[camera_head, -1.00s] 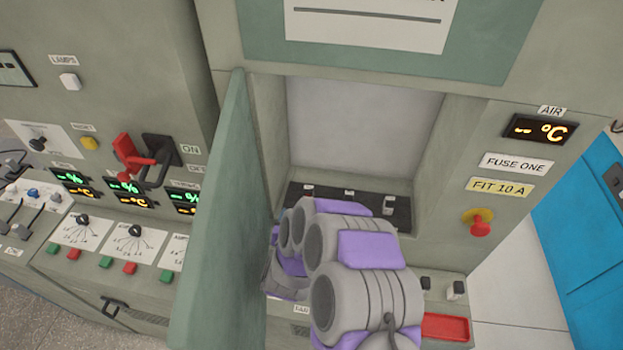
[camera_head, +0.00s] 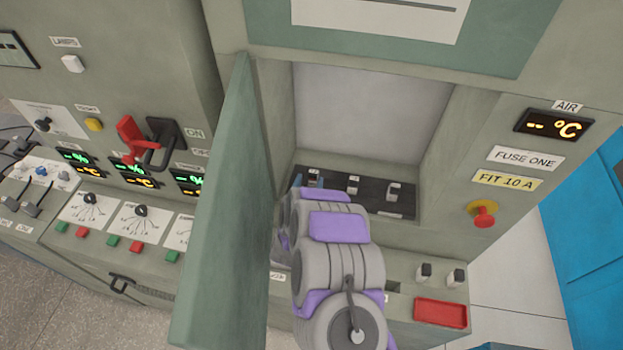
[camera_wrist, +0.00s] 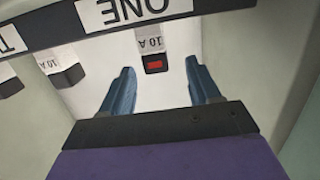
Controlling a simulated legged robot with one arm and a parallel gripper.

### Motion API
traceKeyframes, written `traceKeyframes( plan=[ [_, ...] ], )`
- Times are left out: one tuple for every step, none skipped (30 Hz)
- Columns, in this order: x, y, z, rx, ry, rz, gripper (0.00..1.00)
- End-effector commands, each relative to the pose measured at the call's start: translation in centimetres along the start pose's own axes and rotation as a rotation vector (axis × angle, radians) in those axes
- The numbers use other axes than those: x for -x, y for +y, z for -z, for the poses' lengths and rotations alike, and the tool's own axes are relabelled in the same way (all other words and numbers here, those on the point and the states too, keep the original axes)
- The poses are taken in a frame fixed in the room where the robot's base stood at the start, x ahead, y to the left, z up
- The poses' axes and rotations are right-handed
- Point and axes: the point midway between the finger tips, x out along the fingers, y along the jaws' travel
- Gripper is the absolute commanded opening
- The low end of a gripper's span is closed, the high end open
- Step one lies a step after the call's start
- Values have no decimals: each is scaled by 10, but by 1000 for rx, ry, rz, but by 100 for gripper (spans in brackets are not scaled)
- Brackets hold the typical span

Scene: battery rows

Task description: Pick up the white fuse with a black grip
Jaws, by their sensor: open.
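In the wrist view, a white fuse (camera_wrist: 150,38) marked 10 A has a black grip (camera_wrist: 154,64) with a small red patch. It lies ahead of and roughly between the blue fingertips of my open gripper (camera_wrist: 160,68), with no visible contact. In the head view, a fuse (camera_head: 313,173) at the left end of the black strip (camera_head: 372,203) seems to be the same one. My arm hides most of the gripper there. Two more fuses with black grips (camera_wrist: 65,74) (camera_wrist: 10,86) show to the left in the wrist view.
The open green door (camera_head: 222,210) stands left of the recess, close to my arm. Two spare black-and-white pieces (camera_head: 424,272) (camera_head: 456,279) and a red tray (camera_head: 440,313) are on the lower ledge. A red knob (camera_head: 484,213) projects at the right.

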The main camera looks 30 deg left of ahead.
Motion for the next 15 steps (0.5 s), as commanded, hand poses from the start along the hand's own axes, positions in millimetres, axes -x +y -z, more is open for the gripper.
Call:
traceKeyframes(
  plan=[
    [-1, 1, 0, -1, 0, -1, 62],
    [-2, 2, 0, -1, 0, -1, 62],
    [-4, 2, 0, -2, 0, -1, 62],
    [-5, 2, 0, -2, 1, -1, 62],
    [-7, 2, 0, -2, 1, -1, 62],
    [-10, 2, -1, -1, 1, 0, 62],
    [-13, 1, -2, 0, -1, 0, 62],
    [-16, 1, -3, 1, -2, 0, 62],
    [-21, 0, -4, 1, -3, 0, 62],
    [-25, 0, -4, 1, -1, -1, 62],
    [-29, 0, -4, 2, 1, -2, 62],
    [-34, -1, -4, 2, 0, -2, 62],
    [-37, -2, -5, 2, -1, -1, 62],
    [-41, -2, -5, 2, -2, -1, 62],
    [-45, -3, -4, 2, -1, 0, 62]
  ],
)
